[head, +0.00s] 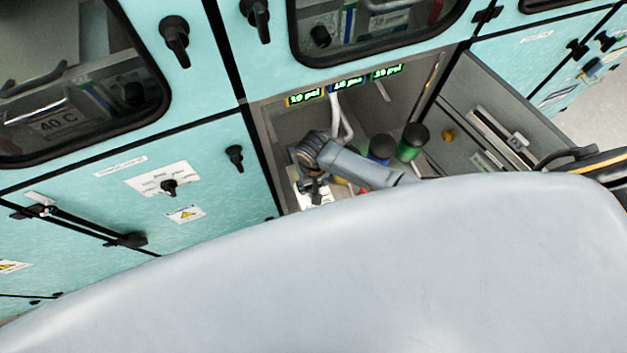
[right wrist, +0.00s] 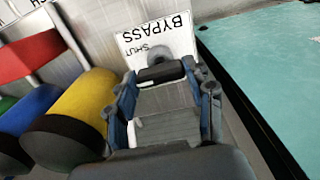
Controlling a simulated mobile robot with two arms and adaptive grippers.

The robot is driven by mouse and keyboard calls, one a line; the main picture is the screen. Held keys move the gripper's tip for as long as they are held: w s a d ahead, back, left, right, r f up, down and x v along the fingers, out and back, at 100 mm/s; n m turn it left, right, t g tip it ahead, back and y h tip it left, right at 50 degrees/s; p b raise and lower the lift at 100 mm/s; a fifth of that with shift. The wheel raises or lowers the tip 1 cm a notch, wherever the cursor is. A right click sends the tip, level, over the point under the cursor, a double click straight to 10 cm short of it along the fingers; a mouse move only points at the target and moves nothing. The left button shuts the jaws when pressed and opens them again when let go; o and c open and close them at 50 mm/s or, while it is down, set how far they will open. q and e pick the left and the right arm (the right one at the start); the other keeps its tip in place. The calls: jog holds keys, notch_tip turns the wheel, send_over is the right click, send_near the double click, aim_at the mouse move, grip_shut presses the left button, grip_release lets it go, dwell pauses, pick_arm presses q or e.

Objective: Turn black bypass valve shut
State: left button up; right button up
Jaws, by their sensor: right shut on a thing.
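The black bypass valve handle (right wrist: 160,74) sits in front of a white label (right wrist: 150,42) reading "BYPASS" and "SHUT" in the right wrist view. My right gripper (right wrist: 161,84) is shut on this handle, with its fingers on either side of it. The gripper hides much of the valve, so I cannot tell its exact angle. In the head view my right arm reaches into an open cabinet bay (head: 283,135). The gripper there (head: 315,188) is small and partly hidden, low in the bay. My left gripper is not in view.
A yellow cylinder (right wrist: 88,102) and a blue one (right wrist: 38,104) lie close left of the gripper. A teal panel (right wrist: 265,75) stands to the right. Green readouts (head: 345,83) line the bay's top. An open door (head: 505,110) is at the bay's right.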

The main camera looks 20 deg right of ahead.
dwell(0.3)
jog(key=o, duration=1.2)
jog(key=shift+c, duration=0.2)
notch_tip(320, 180, up, 12)
dwell(0.4)
